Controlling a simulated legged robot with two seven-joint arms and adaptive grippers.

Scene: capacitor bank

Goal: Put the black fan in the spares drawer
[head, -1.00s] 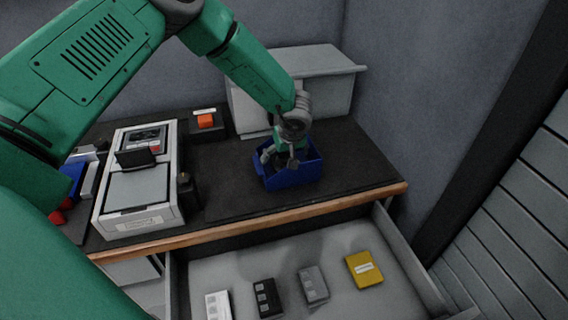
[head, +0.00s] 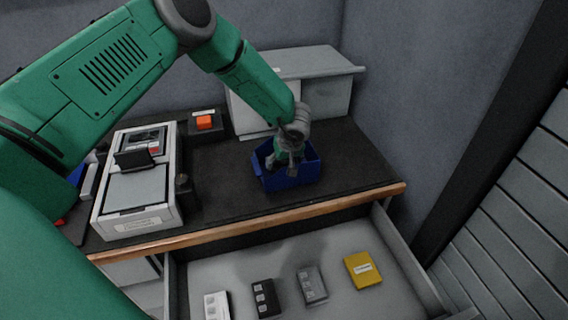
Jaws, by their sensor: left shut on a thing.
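My left gripper (head: 283,164) reaches down into a small blue bin (head: 292,178) on the dark bench top. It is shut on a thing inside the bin. Its fingers and the bin walls hide that thing, and I cannot make out a black fan there for certain. Below the bench, a grey drawer (head: 230,269) is pulled open. A white block (head: 217,306), a black block (head: 265,297), a grey block (head: 312,285) and a yellow block (head: 362,269) lie spaced apart in it. My right gripper is not in view.
A grey and white instrument (head: 138,185) stands on the left of the bench. A grey cabinet (head: 345,90) stands behind the bin. The wooden bench edge (head: 250,222) runs above the drawer. The drawer's back part is clear.

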